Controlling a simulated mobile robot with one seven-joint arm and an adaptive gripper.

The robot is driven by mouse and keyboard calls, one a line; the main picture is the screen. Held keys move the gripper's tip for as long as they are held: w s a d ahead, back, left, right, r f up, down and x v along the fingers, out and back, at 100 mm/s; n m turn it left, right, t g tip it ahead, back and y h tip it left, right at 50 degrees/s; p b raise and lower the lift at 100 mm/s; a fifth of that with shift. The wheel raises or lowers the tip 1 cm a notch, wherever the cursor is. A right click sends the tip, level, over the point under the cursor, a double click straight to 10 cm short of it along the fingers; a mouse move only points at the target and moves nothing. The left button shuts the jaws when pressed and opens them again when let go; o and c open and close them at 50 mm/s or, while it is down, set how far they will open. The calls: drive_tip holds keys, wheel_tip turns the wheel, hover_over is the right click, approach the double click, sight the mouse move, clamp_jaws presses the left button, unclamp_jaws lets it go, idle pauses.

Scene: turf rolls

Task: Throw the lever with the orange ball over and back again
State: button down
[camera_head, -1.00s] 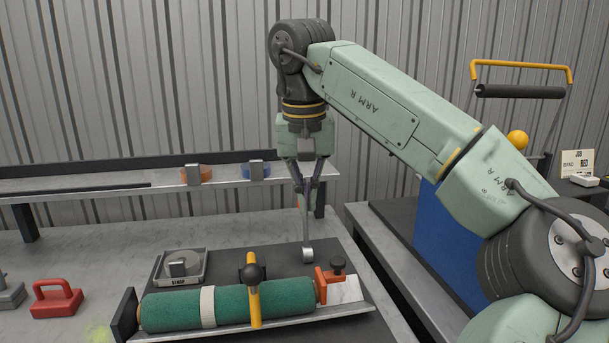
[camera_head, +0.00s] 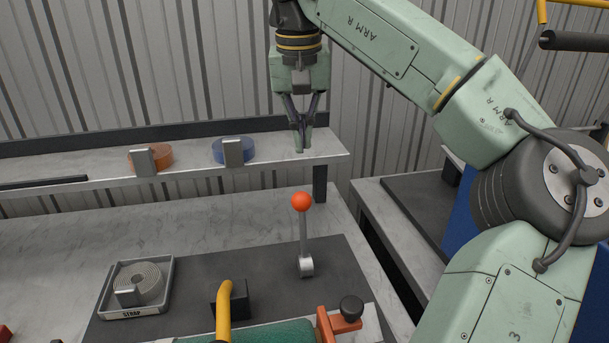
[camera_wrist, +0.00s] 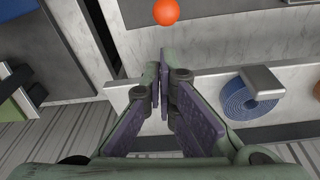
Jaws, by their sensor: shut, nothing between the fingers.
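The lever (camera_head: 304,240) stands nearly upright on the dark mat, with an orange ball (camera_head: 302,202) on top and a metal foot at its base. The ball also shows at the top of the wrist view (camera_wrist: 166,11). My gripper (camera_head: 303,149) points down with its fingers shut and empty. In the head view it appears above the ball, apart from it, in front of the shelf. In the wrist view the closed fingertips (camera_wrist: 165,62) lie just below the ball in the picture, with a gap between.
A shelf (camera_head: 295,166) runs behind with an orange roll (camera_head: 164,157) and a blue roll (camera_head: 219,151). A strap tray (camera_head: 168,270) sits left on the mat. A green roll (camera_head: 265,334) with a yellow bar (camera_head: 223,310) and red clamp (camera_head: 335,322) lies in front.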

wheel_tip(320, 180, down, 10)
drive_tip(key=w+p, duration=0.1)
drive_tip(key=shift+w+d, duration=0.15)
drive_tip(key=shift+w, duration=0.1)
drive_tip(key=shift+s+d+b, duration=0.1)
drive_tip(key=shift+d+b, duration=0.05)
drive_tip(key=shift+b, duration=0.15)
idle(0.3)
